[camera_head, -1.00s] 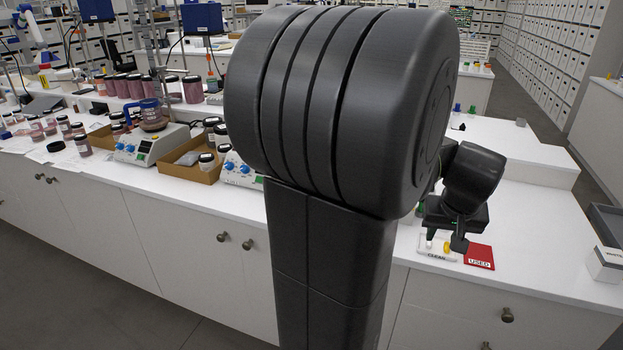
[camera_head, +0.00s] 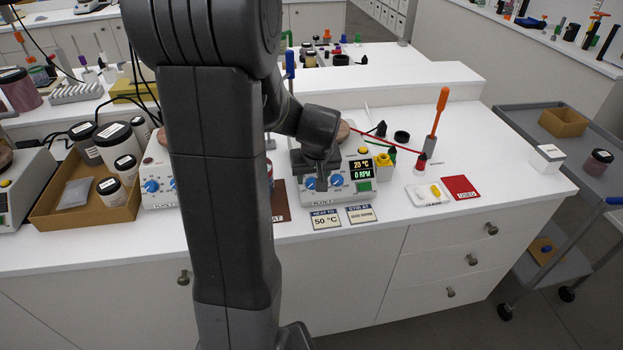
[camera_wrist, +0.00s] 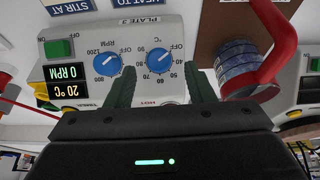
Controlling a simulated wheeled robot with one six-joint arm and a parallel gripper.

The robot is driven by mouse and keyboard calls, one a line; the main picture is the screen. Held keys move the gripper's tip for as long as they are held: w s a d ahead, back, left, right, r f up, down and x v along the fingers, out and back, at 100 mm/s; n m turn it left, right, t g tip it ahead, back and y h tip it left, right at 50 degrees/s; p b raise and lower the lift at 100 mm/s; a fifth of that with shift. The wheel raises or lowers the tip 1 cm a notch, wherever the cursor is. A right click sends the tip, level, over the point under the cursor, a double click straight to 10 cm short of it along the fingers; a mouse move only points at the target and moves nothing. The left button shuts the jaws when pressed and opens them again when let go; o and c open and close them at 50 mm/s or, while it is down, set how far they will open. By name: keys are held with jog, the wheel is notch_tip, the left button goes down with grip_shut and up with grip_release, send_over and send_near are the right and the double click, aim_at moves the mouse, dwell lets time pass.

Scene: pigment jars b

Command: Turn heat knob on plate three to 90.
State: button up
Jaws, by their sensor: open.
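Plate three (camera_head: 366,172) is a white hotplate on the bench. Its display (camera_head: 362,168) reads 20 °C and 0 RPM, and also shows in the wrist view (camera_wrist: 68,82). The wrist view appears upside down and shows the blue heat knob (camera_wrist: 160,60), labelled °C, beside the blue RPM knob (camera_wrist: 105,64). The heat knob's exact setting is too small to read surely. My gripper (camera_wrist: 162,88) is open and empty, its green fingers either side of the heat knob's line, apparently short of it. In the head view, my gripper (camera_head: 322,184) hangs before the panel and partly hides it.
Cards reading 50 °C (camera_head: 325,219) and a stir setting (camera_head: 361,214) lie in front. Another hotplate (camera_head: 155,185) stands to the left, near a cardboard box (camera_head: 85,218) of jars. A white tray (camera_head: 427,194) and red USED mat (camera_head: 460,188) lie right.

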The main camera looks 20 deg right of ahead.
aim_at(313, 183)
jog(key=shift+x, duration=1.7)
jog(key=shift+d, duration=0.1)
jog(key=c, duration=1)
